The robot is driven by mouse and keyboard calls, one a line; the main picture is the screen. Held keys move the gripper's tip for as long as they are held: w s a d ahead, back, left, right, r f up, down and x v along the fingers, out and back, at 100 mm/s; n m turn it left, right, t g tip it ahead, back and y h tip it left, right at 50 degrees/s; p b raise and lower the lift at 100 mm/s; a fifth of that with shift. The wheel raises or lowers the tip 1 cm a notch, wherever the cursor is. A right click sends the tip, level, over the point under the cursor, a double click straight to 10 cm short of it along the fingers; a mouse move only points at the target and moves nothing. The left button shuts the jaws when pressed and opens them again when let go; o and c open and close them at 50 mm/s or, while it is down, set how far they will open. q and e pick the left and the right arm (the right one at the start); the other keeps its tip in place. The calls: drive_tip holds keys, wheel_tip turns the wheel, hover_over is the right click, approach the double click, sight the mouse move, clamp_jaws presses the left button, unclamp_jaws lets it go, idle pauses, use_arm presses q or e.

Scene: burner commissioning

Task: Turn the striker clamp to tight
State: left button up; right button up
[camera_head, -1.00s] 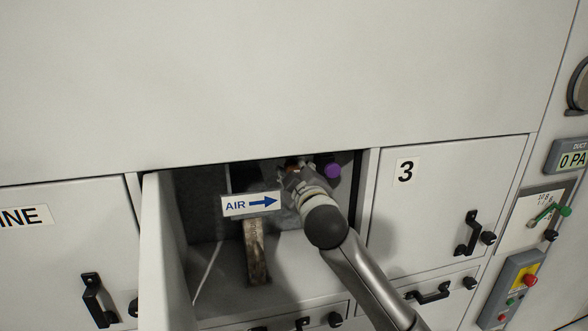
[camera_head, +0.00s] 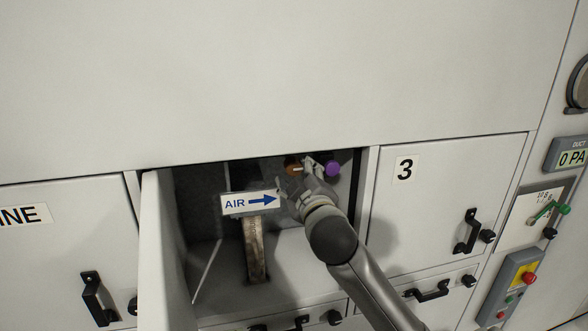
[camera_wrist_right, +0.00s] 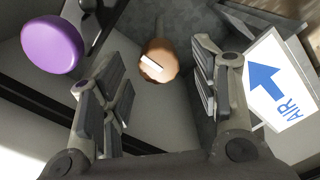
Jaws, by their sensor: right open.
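A round copper-brown knob (camera_head: 293,165) with a pale bar across its face is in the open compartment. In the right wrist view the knob (camera_wrist_right: 159,60) lies between and beyond my fingers, apart from them. A purple round knob (camera_head: 332,168) is to its right in the head view and at upper left in the wrist view (camera_wrist_right: 52,45). No label shows which one is the striker clamp. My right gripper (camera_head: 306,178) is open and empty in front of the copper-brown knob; its fingers also show in the wrist view (camera_wrist_right: 157,82). My left gripper is out of view.
An AIR arrow sign (camera_head: 250,202) stands close to the left of my right gripper, above a brownish upright strip (camera_head: 256,250). An open door (camera_head: 163,255) bounds the compartment's left side. Closed door 3 (camera_head: 440,205) with a black handle is at right.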

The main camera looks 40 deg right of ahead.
drive_tip(key=v, duration=0.3)
drive_tip(key=shift+s+a, duration=0.1)
drive_tip(key=shift+s, duration=0.2)
idle(0.3)
